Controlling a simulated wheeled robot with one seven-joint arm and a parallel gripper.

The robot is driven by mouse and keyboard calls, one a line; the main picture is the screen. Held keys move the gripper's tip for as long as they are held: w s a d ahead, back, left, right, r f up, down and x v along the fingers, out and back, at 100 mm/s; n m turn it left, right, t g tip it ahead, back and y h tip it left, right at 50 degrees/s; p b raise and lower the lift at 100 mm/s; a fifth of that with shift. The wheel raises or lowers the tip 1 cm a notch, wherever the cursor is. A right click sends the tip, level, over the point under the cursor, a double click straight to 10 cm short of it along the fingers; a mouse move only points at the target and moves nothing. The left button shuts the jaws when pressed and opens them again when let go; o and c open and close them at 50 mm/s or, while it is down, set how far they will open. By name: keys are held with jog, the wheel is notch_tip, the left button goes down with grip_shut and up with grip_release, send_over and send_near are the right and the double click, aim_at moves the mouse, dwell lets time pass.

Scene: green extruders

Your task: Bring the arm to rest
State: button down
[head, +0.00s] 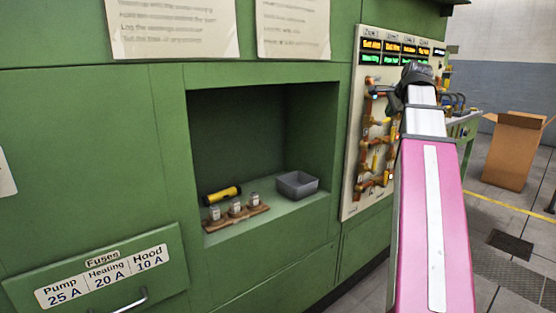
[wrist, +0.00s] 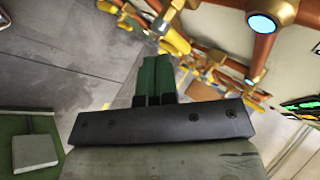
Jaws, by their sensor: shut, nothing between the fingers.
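My arm reaches forward on the right side of the head view, its pink and white links raised in front of the panel. My gripper (head: 416,74) is the dark end of the arm, near the upper right part of the copper-pipe panel (head: 352,196). In the wrist view the two green fingers (wrist: 154,78) lie side by side, shut with nothing between them. Copper pipes with yellow handles show beyond the fingertips in the wrist view. I cannot tell how far the fingertips are from the pipes.
A green recess holds a yellow-black flashlight (head: 222,195), several fuses in a wooden holder (head: 238,218) and a grey tray (head: 296,185). A fuse drawer (head: 105,270) is at lower left. A cardboard box (head: 513,150) stands on the floor at right, with open floor around it.

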jog(key=a+f+n+g, duration=0.2)
jog(key=a+f+n, duration=0.25)
jog(key=f, duration=1.05)
jog(key=a+f+n+g, duration=0.25)
jog(key=a+f, duration=0.35)
jog(key=f, duration=1)
jog(key=s+a+f+n+g, duration=0.1)
jog(key=s+a+f+n, duration=0.2)
jog(key=s+f, duration=0.2)
jog(key=s+a+f+n+g, duration=0.1)
jog(key=s+a+f+n, duration=0.2)
jog(key=f, duration=0.9)
jog(key=s+a+f+n+g, duration=0.2)
jog(key=s+a+f+n, duration=0.1)
jog(key=s+f, duration=0.4)
notch_tip(320, 180, down, 2)
jog(key=shift+a+f+n+h, duration=0.1)
jog(key=shift+a+n+h, duration=0.3)
jog(key=shift+a, duration=0.05)
jog(key=shift+s, duration=0.1)
